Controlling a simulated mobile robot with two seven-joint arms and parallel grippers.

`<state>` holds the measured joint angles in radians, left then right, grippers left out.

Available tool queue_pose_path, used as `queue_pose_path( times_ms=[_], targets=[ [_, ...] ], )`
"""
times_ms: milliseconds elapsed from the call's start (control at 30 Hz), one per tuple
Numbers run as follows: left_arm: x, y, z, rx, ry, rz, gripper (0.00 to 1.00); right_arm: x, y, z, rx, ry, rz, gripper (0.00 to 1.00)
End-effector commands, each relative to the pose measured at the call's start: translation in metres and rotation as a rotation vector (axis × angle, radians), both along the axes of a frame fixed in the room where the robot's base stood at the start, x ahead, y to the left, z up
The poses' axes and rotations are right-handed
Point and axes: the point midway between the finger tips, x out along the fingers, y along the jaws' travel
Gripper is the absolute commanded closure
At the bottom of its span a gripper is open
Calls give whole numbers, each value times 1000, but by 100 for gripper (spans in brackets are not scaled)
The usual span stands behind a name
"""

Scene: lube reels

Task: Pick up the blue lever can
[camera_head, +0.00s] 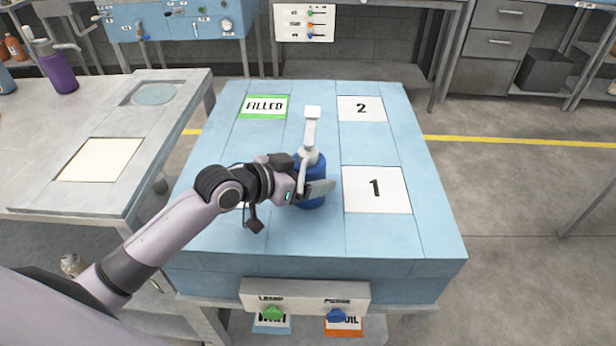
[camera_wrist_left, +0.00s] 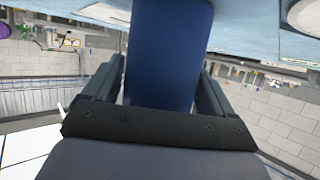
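The blue lever can (camera_head: 316,168) stands upright on the light blue workbench (camera_head: 265,235), left of the white square marked 1. Its pale lever and spout assembly (camera_head: 310,135) rises above the body. My left gripper (camera_head: 312,182) reaches in from the left, its fingers on either side of the can body; the far finger is mostly hidden. In the left wrist view the can's blue body (camera_wrist_left: 168,50) fills the space between the fingers, with a narrow gap at the left finger, so the gripper looks open around it. My right gripper is not in view.
The bench top bears a green FILLED label (camera_head: 264,107) and white squares 2 (camera_head: 361,108) and 1 (camera_head: 376,189). A panel with a green knob and a blue knob (camera_head: 305,297) hangs at its front. A grey table (camera_head: 120,190) stands left.

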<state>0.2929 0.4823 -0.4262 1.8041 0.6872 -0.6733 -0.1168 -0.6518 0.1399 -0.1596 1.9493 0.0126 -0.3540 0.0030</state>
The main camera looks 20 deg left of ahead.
Motion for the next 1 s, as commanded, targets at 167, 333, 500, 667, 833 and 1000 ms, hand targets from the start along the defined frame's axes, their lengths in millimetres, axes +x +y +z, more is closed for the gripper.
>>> queue_pose_path(
  times_ms=[167, 333, 500, 667, 833, 1000],
  targets=[
    [0, 0, 2, -1, -4, 1, 70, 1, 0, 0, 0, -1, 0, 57],
    [0, 0, 2, -1, -4, 1, 70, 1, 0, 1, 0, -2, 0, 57],
    [0, 0, 7, -2, -6, -1, 70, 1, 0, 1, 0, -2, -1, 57],
    [1, 0, 25, -3, -8, 0, 70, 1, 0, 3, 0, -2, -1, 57],
    [1, 1, 64, -1, -13, 0, 70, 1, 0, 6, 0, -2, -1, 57],
    [1, 0, 116, -1, -15, -1, 70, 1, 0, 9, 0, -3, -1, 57]
  ],
)
